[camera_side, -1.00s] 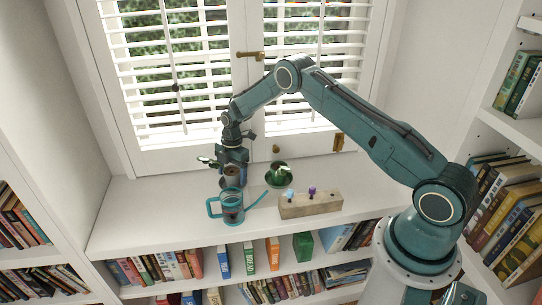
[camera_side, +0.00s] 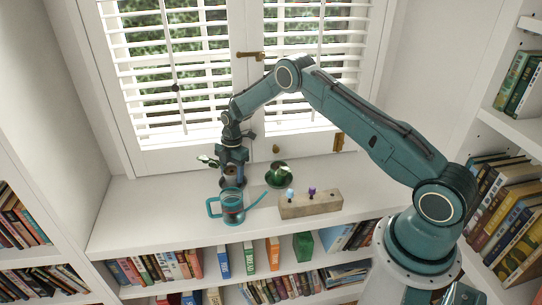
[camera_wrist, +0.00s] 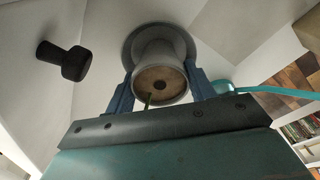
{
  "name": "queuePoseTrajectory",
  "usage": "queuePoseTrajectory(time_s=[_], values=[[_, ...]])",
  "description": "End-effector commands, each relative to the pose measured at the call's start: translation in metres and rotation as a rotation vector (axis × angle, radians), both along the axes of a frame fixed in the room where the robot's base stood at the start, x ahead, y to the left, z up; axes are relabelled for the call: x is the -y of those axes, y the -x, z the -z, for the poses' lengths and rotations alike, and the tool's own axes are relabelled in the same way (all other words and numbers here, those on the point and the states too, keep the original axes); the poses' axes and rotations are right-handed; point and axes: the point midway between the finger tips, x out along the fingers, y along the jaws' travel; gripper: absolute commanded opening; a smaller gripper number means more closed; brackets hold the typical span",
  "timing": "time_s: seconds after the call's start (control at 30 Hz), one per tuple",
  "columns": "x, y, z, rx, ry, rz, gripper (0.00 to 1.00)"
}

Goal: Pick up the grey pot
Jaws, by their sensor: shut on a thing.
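The grey pot (camera_wrist: 162,58) sits between the two blue fingers of my gripper (camera_wrist: 160,92) in the wrist view, one finger on each side. Brown soil and a thin green stem show at its top. A wider grey dish (camera_wrist: 132,45) shows beyond the pot; I cannot tell whether they touch. In the side view my gripper (camera_side: 232,162) points down over the pot (camera_side: 233,182) on the white shelf, left of the green pot, and partly hides it. Pale green leaves (camera_side: 207,162) stick out to its left.
A teal watering can (camera_side: 232,212) stands just in front of the grey pot, its spout pointing right. A dark green pot (camera_side: 278,176) is to the right. A wooden block (camera_side: 310,205) with blue and purple pieces is at front right. The shelf's left side is clear.

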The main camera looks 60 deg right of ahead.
Motion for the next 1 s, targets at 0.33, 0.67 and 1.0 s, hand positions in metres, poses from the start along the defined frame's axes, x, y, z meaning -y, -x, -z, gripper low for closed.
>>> queuePoseTrajectory(time_s=[0.33,0.67,1.0], values=[[0.0,-0.001,-0.033,0.004,0.001,0.0,0.18],[0.0,-0.001,-0.1,0.006,0.001,0.0,0.18],[0.0,-0.001,-0.168,0.004,0.001,0.0,0.18]])
